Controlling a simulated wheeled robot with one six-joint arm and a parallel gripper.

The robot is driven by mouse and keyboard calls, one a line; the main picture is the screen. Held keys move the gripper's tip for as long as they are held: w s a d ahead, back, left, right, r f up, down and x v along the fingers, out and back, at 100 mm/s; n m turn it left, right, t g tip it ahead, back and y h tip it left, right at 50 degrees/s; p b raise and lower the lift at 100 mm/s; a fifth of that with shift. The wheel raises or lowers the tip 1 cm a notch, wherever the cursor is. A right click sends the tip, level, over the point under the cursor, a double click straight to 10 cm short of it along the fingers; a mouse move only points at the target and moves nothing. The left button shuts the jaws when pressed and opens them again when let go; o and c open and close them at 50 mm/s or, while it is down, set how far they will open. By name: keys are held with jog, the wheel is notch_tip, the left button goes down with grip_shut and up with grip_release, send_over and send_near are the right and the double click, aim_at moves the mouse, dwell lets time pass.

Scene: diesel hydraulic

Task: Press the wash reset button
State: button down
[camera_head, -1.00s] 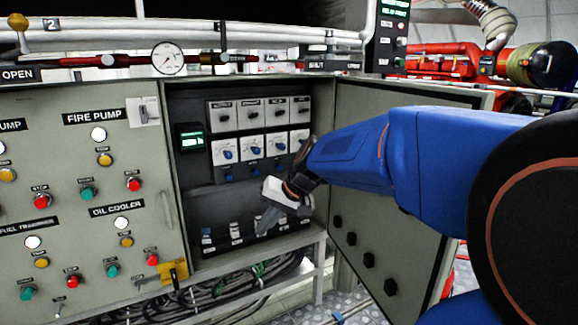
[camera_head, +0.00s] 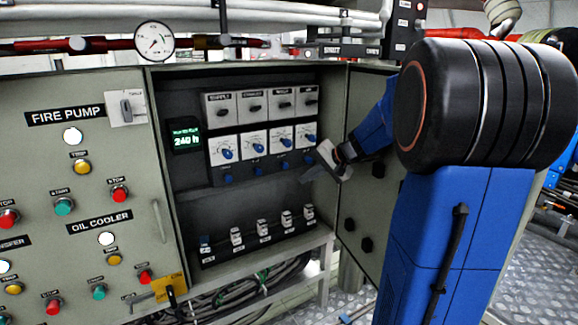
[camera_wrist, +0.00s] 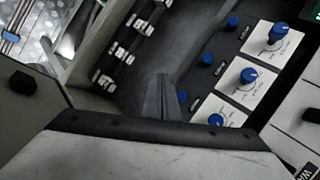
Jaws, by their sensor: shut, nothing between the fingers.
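Inside the open cabinet, a row of small blue buttons sits under the white dial panels with blue knobs. In the head view these buttons include one at the left (camera_head: 228,180) and one at the right end (camera_head: 308,160). I cannot read which label is wash reset.
A lit display reading 240 h (camera_head: 186,139) is left of the dials. Grey switches (camera_head: 250,104) sit above, and a row of small white-topped breakers (camera_head: 263,228) below. The open cabinet door (camera_head: 362,180) stands close on the right. The fire pump panel (camera_head: 100,180) is on the left.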

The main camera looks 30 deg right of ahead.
aim_at(284, 165)
jog(key=shift+w+d, duration=0.1)
jog(key=shift+d, duration=0.1)
jog(key=w, duration=0.8)
jog(key=shift+w+a, duration=0.2)
jog(key=shift+w, duration=0.15)
jog(key=shift+w, duration=0.15)
dwell(2.1)
jog(key=shift+w, duration=0.3)
jog(key=shift+w, duration=0.5)
dwell(0.9)
jog(key=shift+s, duration=0.95)
